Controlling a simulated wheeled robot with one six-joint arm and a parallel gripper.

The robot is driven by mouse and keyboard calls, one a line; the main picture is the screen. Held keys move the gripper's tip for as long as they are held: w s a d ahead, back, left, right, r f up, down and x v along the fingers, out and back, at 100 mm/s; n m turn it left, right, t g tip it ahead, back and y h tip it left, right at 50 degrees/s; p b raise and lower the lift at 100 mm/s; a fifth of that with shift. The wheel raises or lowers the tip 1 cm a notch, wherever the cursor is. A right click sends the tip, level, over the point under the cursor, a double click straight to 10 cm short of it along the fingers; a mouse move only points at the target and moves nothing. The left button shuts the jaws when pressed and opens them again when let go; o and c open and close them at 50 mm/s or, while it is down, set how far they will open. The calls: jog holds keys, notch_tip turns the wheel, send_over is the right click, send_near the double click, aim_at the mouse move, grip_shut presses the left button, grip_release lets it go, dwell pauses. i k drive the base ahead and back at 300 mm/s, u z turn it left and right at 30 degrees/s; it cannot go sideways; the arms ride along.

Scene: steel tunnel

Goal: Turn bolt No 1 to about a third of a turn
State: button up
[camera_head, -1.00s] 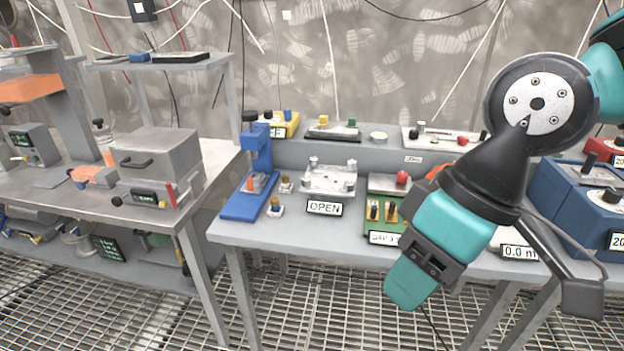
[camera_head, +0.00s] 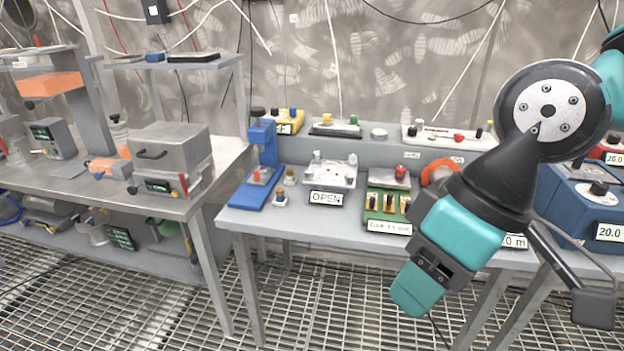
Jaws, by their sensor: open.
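No label reading No 1 is legible, so I cannot tell which part is bolt No 1. A silver fixture plate (camera_head: 330,173) with small upright posts stands on the right-hand bench behind an OPEN sign (camera_head: 326,198). Whether those posts are bolts is too small to tell. My gripper (camera_head: 428,268), at the end of my teal and black arm, hangs in front of the bench's front edge, right of the fixture and apart from it. It is open, and I see nothing held. My arm hides part of the bench top behind it.
A blue press (camera_head: 262,170) stands left of the fixture. A green block (camera_head: 388,210) with a gap sign lies right of it, and blue boxes (camera_head: 585,205) stand far right. A grey case (camera_head: 172,152) sits on the left bench. The grating floor ahead is clear.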

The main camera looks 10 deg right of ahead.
aim_at(309, 173)
jog(key=u, duration=0.65)
jog(key=i, duration=1.05)
jog(key=z, duration=0.2)
